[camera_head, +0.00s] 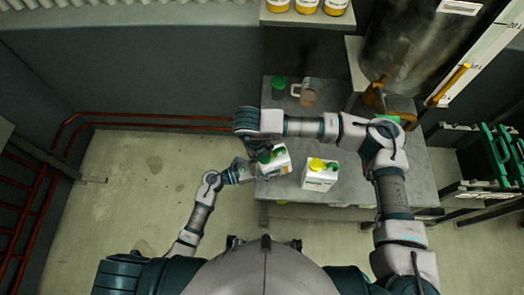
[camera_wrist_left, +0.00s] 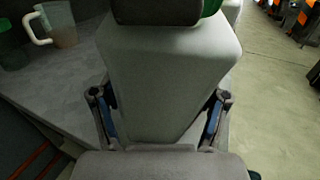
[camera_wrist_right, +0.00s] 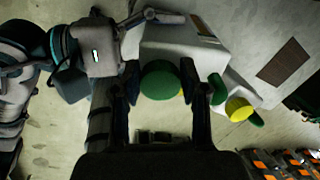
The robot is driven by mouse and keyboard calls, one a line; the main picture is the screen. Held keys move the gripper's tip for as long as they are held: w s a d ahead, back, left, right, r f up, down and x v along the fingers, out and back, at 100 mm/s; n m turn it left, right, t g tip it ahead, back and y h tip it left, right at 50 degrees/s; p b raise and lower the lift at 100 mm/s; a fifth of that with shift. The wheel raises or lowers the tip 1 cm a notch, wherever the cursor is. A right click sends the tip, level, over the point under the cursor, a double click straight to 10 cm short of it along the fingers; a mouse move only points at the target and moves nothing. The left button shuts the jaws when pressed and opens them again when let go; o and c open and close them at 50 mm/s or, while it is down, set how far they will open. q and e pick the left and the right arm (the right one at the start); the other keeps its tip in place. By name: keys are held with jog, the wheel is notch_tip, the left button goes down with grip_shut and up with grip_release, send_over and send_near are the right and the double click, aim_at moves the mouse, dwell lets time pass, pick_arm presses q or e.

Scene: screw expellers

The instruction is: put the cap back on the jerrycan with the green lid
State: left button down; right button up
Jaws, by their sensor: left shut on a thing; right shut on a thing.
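The white jerrycan (camera_head: 281,160) stands at the left edge of the grey table in the head view. My left gripper (camera_head: 249,171) is shut on its body; in the left wrist view the pale body (camera_wrist_left: 165,75) fills the space between the fingers. My right arm reaches across the table, and its gripper (camera_wrist_right: 159,78) is shut on the green cap (camera_wrist_right: 160,80) above the jerrycan (camera_wrist_right: 185,48). The cap also shows in the head view (camera_head: 265,157). The neck is hidden, so I cannot tell whether the cap is seated on it.
A second white jerrycan with a yellow lid (camera_head: 318,172) stands just to the right. A green container (camera_head: 279,83) and a handled jug (camera_head: 307,95) stand at the back of the table (camera_head: 350,150). A large metal vessel (camera_head: 405,45) is at back right, green crates (camera_head: 485,162) far right.

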pick_arm(q)
jog(key=shift+w+a+r+t, duration=0.15)
jog(key=shift+w+a+t, duration=0.15)
jog(key=shift+w+a, duration=0.1)
pick_arm(e)
jog(key=shift+s+f, duration=0.15)
jog(key=shift+s, duration=0.2)
jog(key=o, duration=1.3)
jog(key=shift+d, duration=0.15)
jog(key=shift+o, duration=0.2)
pick_arm(q)
jog(key=shift+s+d, duration=0.15)
jog(key=shift+d, duration=0.05)
pick_arm(e)
notch_tip(320, 180, up, 12)
jog(key=a, duration=0.2)
jog(key=shift+s+a, duration=0.15)
jog(key=shift+s, duration=0.25)
jog(key=shift+f, duration=0.1)
pick_arm(q)
grip_release()
jog(key=shift+s, duration=0.1)
